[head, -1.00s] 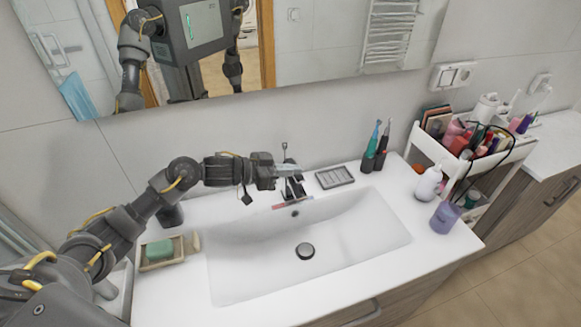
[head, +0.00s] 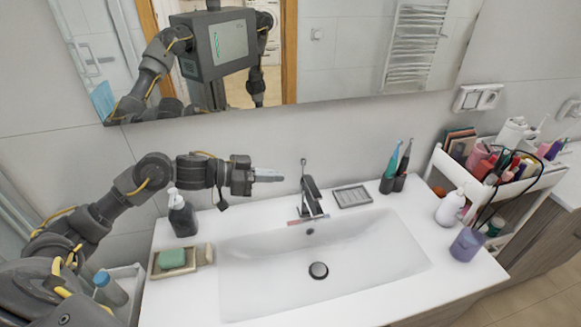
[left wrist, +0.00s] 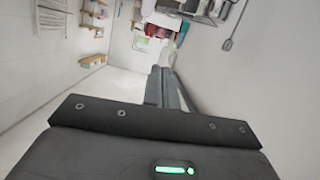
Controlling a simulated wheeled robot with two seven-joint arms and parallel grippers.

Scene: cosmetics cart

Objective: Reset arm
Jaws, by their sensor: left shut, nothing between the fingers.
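My left arm comes in from the left in the head view, stretched across above the back left of the washbasin. My left gripper (head: 268,175) is shut and empty, left of the faucet (head: 311,196) and apart from it. In the left wrist view its closed fingers (left wrist: 167,90) point away from the camera toward the shelving. My right gripper is not in view.
The sink (head: 270,268) fills the middle of the white counter. A dark soap bottle (head: 182,217) and a green soap in a dish (head: 172,258) stand left. Toothbrushes (head: 392,170), a white bottle (head: 449,208), a purple cup (head: 467,244) and a full cart (head: 480,180) stand right.

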